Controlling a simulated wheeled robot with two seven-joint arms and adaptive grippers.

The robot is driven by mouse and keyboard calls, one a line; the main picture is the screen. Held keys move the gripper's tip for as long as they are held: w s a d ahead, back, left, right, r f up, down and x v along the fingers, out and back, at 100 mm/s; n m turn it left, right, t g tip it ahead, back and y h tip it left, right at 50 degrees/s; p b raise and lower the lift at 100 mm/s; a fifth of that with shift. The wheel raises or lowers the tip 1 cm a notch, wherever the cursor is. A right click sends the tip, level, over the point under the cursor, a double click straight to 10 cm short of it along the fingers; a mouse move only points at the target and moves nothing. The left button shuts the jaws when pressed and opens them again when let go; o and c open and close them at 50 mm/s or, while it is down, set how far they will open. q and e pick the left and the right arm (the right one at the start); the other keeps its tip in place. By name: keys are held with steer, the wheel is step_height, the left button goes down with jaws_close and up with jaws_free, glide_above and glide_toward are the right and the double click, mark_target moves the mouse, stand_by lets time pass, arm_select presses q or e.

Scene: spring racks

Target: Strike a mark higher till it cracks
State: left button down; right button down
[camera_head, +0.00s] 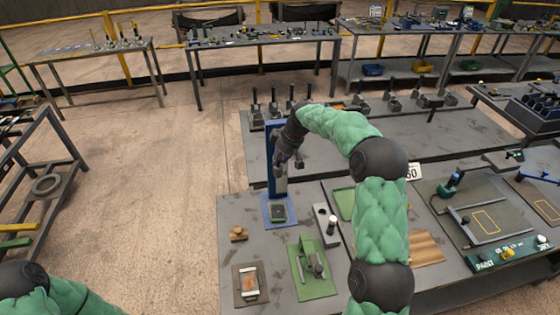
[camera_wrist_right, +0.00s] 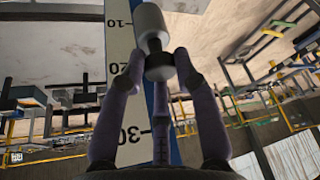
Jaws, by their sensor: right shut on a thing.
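My right gripper (camera_head: 290,152) is beside a tall blue post (camera_head: 280,178), above the table. In the right wrist view, the gripper's fingers (camera_wrist_right: 163,65) are shut on a grey cylindrical weight (camera_wrist_right: 151,25) with a narrow dark neck. The post's white scale (camera_wrist_right: 125,75) stands behind it, with marks reading 10, 20 and 30. In the head view the weight is hidden by the gripper. The post rises from a blue base (camera_head: 268,202) with a dark block (camera_head: 278,213) on it. Any crack is too small to tell. My left arm shows at lower left; its gripper is out of frame.
A brown plate with a pale-framed piece (camera_head: 250,283), a green fixture (camera_head: 315,268), a round wooden piece (camera_head: 238,233) and a grey slotted plate (camera_head: 324,224) lie near the base. My right arm crosses the table. A rack of handled tools (camera_head: 275,105) stands behind.

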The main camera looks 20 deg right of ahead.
steer(key=shift+a, duration=0.1)
steer(key=c, duration=1.2)
jaws_free()
steer(key=shift+o, duration=1.3)
steer(key=shift+w+a, duration=0.1)
steer(key=shift+w, duration=0.05)
steer(key=shift+d+r, duration=0.2)
steer(key=shift+r, duration=0.15)
steer(key=v, duration=1.1)
steer(key=shift+r, duration=0.2)
